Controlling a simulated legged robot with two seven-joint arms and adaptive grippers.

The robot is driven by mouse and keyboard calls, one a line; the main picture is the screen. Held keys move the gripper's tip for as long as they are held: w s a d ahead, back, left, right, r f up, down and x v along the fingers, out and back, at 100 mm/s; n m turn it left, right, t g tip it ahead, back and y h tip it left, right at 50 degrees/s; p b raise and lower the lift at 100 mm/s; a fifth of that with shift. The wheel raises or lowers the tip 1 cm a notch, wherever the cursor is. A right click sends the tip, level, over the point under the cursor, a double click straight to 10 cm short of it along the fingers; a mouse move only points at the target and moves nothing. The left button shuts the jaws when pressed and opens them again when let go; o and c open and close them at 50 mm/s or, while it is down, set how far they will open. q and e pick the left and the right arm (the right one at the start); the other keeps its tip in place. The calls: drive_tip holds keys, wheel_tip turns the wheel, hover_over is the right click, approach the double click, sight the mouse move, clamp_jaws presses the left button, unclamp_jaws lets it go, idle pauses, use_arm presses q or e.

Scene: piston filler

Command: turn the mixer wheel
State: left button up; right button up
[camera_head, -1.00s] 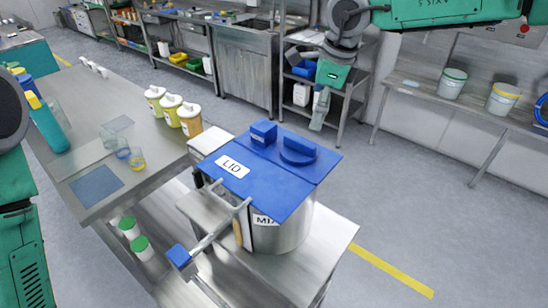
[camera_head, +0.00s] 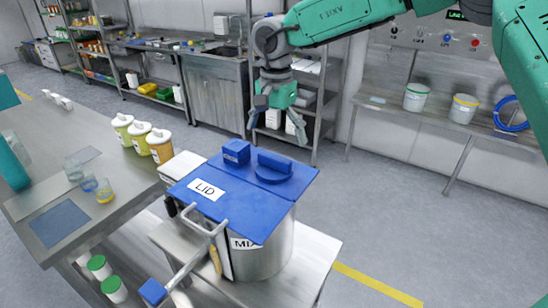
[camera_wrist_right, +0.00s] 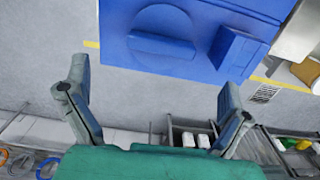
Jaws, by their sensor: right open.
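The mixer is a steel pot (camera_head: 268,250) marked MIX, on a steel stand. A blue lid (camera_head: 225,205) labelled LID covers it, with a raised round blue knob with a grip bar (camera_head: 287,167) and a blue block (camera_head: 236,152) on top. A metal crank with a blue end (camera_head: 153,292) sticks out at the front. Which part is the mixer wheel I cannot tell for sure. My right gripper (camera_head: 278,135) is open and empty, above and behind the lid. In the right wrist view, the knob (camera_wrist_right: 162,45) lies beyond its spread fingers. My left gripper is not in view.
Shelving and sinks line the back wall. A bench (camera_head: 440,120) with two white buckets stands at right. Floor right of the mixer is clear.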

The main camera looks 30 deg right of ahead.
sight(275, 157)
drive_tip(key=f, duration=0.7)
drive_tip(key=shift+a, duration=0.35)
drive_tip(key=shift+d, duration=0.1)
drive_tip(key=shift+d, duration=0.1)
drive_tip(key=c, duration=1.1)
